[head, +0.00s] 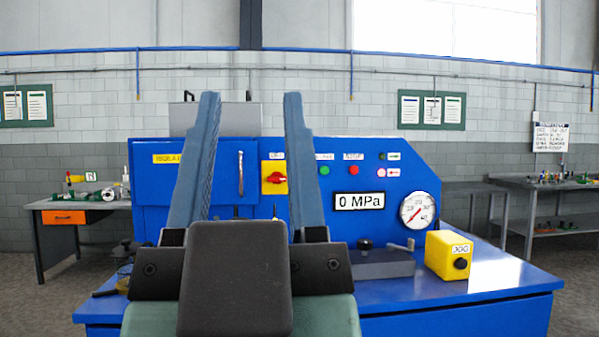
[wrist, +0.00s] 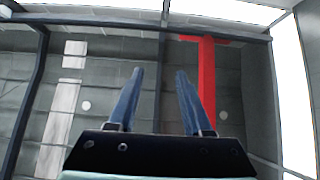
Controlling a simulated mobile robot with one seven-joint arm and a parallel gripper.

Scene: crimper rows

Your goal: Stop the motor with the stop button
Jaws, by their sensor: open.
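The red stop button (head: 354,170) is on the blue machine panel (head: 420,183) in the head view, under a red label too small to read surely. A green button (head: 325,170) sits to its left. My gripper (head: 250,98) is open and empty, its two long blue-grey fingers pointing up in front of the panel, left of the buttons. The fingers cover part of the panel and of the label above the green button. In the wrist view my gripper (wrist: 159,72) points at the ceiling, and no button shows there.
A red rotary switch (head: 275,177) on a yellow plate is between the fingers. A yellow box (head: 449,256) with a black knob and a grey block (head: 372,263) stand on the blue bench top (head: 490,277).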

